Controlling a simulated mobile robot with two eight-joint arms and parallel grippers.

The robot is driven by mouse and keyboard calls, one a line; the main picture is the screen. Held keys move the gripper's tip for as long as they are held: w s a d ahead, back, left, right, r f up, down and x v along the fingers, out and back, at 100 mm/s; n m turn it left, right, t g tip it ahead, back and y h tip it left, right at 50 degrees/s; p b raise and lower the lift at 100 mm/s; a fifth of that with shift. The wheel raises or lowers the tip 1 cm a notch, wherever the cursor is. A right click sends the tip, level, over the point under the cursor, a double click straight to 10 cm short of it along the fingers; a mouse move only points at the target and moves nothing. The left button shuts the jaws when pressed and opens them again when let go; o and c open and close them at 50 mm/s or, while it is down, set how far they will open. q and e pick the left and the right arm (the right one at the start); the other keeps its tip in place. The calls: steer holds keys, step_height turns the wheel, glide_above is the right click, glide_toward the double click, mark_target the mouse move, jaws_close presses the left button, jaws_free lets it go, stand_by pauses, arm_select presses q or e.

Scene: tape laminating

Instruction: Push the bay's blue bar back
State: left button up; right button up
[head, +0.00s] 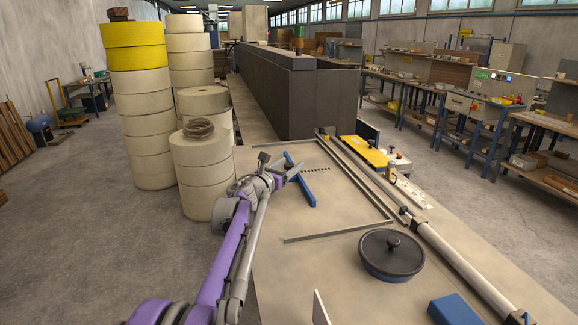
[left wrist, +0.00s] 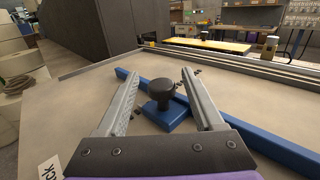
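The blue bar (head: 306,192) lies on the bay's tan tabletop (head: 330,275), slanted in the head view. In the left wrist view the bar (left wrist: 255,145) runs from upper left to lower right. A black knob (left wrist: 161,88) stands up from a blue block (left wrist: 168,116) at the bar. My left gripper (head: 279,164) is at the bar's far part, over the left side of the table. In the left wrist view its fingers (left wrist: 161,74) are spread with the knob between them; I see gaps on both sides. My right gripper is out of view.
A metal rail (head: 345,234) and a long roller (head: 465,262) border the work area. A dark round lidded pan (head: 392,255) and a blue block (head: 455,310) sit nearer. Stacked rolls (head: 203,165) stand left; a dark long housing (head: 300,95) stands behind.

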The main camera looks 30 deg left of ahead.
arm_select(q)
steer(key=s, duration=0.7)
steer(key=s+b, duration=0.1)
steer(key=s, duration=0.2)
steer(key=shift+s+d, duration=0.3)
steer(key=shift+s, duration=0.1)
